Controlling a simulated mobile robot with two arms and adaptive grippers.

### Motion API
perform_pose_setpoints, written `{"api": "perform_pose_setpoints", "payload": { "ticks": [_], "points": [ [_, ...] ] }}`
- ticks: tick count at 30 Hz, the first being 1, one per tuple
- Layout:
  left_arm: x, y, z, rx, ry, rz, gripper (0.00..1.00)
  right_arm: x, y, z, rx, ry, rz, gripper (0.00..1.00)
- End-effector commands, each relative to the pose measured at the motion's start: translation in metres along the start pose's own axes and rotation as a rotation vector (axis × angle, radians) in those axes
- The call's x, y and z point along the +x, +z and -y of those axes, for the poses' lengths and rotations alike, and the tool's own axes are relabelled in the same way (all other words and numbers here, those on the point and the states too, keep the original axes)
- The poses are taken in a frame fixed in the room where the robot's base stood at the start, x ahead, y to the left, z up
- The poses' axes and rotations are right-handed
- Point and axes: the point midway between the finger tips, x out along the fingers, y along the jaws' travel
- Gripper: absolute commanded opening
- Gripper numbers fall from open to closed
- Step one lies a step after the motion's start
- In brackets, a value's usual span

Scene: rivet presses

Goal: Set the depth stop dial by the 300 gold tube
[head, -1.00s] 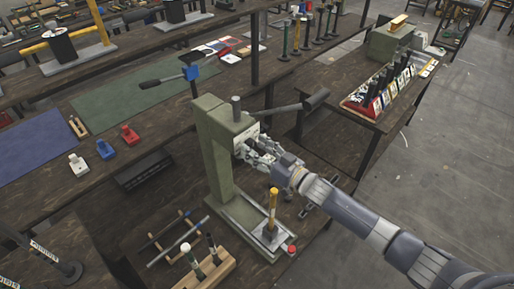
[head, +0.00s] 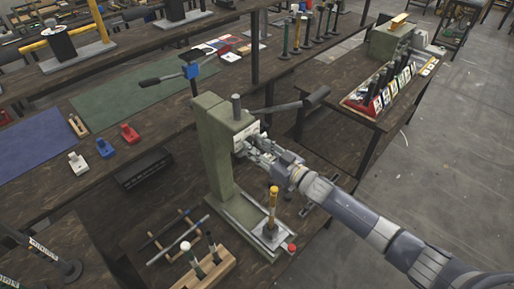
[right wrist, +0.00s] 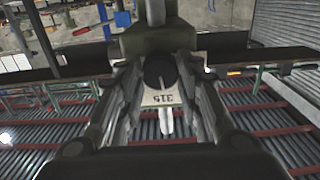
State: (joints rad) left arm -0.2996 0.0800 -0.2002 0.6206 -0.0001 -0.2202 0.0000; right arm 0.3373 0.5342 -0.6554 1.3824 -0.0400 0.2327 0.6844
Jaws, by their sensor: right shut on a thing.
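The green press (head: 216,150) stands on the dark bench in the head view. A white plate is on its front at my right gripper (head: 250,150), which hides most of that face. In the right wrist view, the dark round dial (right wrist: 160,71) sits between the two fingers of my right gripper (right wrist: 160,85), which is shut on it. A pale tag (right wrist: 158,98) below it bears upside-down digits that look like 315. A gold tube (head: 272,200) stands upright on the press base. My left gripper is not in view.
A lever (head: 290,105) sticks out right from the press top. A red button (head: 291,247) is at the base's front corner. A wooden rack (head: 208,270) with upright tools stands front left. A rack of cards (head: 385,95) is on the right bench.

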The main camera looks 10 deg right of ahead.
Motion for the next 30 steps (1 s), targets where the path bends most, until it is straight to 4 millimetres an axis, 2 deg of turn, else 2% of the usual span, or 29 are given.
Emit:
{"api": "perform_pose_setpoints", "payload": {
  "ticks": [21,30],
  "points": [
    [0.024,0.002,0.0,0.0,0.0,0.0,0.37,0.0,0.002,0.001,-0.642,0.0,0.0,0.09],
    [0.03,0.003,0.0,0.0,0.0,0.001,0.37,0.0,0.002,0.001,-0.827,0.0,0.0,0.09]
  ]
}}
